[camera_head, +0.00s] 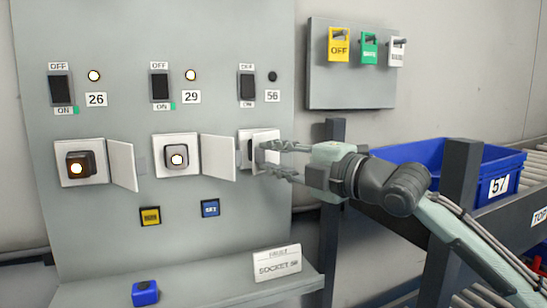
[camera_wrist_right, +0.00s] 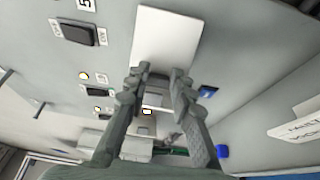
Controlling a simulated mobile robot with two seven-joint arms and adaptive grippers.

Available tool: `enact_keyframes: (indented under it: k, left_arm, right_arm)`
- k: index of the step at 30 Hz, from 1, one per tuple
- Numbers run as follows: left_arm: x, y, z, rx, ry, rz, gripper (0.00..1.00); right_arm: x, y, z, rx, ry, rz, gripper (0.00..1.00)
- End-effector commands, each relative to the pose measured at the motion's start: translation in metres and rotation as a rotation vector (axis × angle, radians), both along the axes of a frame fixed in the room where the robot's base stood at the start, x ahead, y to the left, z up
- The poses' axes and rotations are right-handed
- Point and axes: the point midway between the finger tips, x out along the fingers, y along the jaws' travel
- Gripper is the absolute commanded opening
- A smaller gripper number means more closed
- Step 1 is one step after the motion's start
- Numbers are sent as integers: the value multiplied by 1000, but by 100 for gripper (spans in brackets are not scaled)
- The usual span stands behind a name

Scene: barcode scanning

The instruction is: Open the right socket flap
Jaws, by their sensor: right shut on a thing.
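The right socket (camera_head: 243,149) sits below the switch labelled 56. Its white flap (camera_head: 266,136) stands partly swung out, and my gripper hides much of the socket. My right gripper (camera_head: 264,157) comes in from the right and is shut on the flap. In the right wrist view the white flap (camera_wrist_right: 166,40) lies at the fingertips of the gripper (camera_wrist_right: 160,76). The left socket (camera_head: 80,168) and middle socket (camera_head: 177,160) have their flaps (camera_head: 122,166) (camera_head: 218,158) standing open. My left gripper is not in view.
Switches 26 (camera_head: 61,90), 29 (camera_head: 160,88) and 56 (camera_head: 247,87) are above the sockets. A shelf (camera_head: 215,297) below holds a blue block (camera_head: 145,293) and a sign (camera_head: 277,264). A tag board (camera_head: 350,92) and blue crate (camera_head: 412,152) are at right.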

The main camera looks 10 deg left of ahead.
Motion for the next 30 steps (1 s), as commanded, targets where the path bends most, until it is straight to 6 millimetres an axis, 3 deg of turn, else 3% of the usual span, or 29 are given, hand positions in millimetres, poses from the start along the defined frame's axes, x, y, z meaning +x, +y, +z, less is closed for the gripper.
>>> enact_keyframes:
  k: [1,6,7,12,22,30]
  left_arm:
    - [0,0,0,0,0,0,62]
    - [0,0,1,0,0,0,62]
    - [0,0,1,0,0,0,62]
    - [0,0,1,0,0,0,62]
    - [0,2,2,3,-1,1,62]
    - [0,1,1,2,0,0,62]
  right_arm:
    - [10,-11,4,1,-9,-29,0]
    - [10,-11,4,1,-9,-29,0]
    - [10,-11,4,1,-9,-29,24]
    - [8,-8,3,0,-7,-23,45]
    - [4,-8,2,1,-4,-16,45]
    - [-19,-42,2,-3,-7,-21,45]
